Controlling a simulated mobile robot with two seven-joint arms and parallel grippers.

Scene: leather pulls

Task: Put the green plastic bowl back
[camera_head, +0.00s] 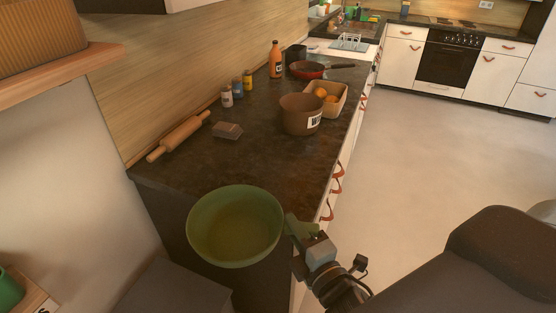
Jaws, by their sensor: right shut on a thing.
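The green plastic bowl (234,226) is upright with its open side up, over the near end of the dark counter, and looks empty. My right gripper (298,226) is at the bowl's right side and is shut on its rim. The fingertips are partly hidden by the bowl and the gripper body. I cannot tell whether the bowl's base touches anything below. My left gripper is not in view.
On the counter (190,178) are a rolling pin (178,137), a small clear box (228,131), several small jars (238,90), a brown pot (301,115), a tray with oranges (341,101), an orange bottle (275,59) and a red pan (306,70). A shelf (62,80) juts out upper left. Floor at right is clear.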

